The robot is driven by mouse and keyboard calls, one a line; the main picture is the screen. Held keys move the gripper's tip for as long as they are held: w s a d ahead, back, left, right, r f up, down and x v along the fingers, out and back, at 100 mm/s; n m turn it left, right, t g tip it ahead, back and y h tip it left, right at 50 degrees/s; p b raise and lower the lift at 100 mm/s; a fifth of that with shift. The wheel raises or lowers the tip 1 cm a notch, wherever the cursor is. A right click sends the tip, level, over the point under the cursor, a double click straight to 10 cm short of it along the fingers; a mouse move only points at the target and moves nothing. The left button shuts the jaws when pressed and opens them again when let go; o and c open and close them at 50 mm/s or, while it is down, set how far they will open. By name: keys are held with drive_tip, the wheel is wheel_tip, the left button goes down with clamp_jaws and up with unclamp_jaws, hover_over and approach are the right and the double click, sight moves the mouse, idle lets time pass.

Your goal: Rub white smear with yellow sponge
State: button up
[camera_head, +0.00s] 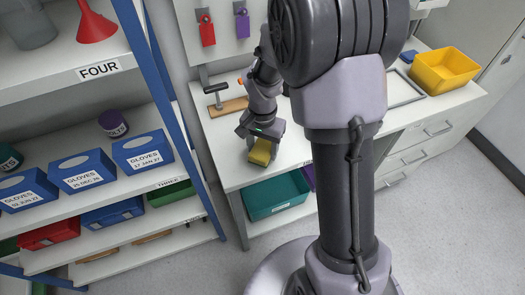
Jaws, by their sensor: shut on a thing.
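My gripper (260,140) reaches down over the left end of the white workbench (222,150). It is shut on the yellow sponge (261,153), which is held below the fingers near the bench's front edge. I cannot tell whether the sponge touches the bench top. I see no white smear; it may be under the sponge, behind my arm, or too faint on the white surface.
A clamp-like tool on a wooden base (232,107) stands behind my gripper to the left. A yellow bin (444,70) and a grey frame (404,91) are at the bench's right. A teal bin (276,196) sits under the bench. Shelves with blue glove boxes (143,151) stand left.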

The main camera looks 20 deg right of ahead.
drive_tip(key=shift+r+p, duration=1.6)
drive_tip(key=shift+r, duration=0.65)
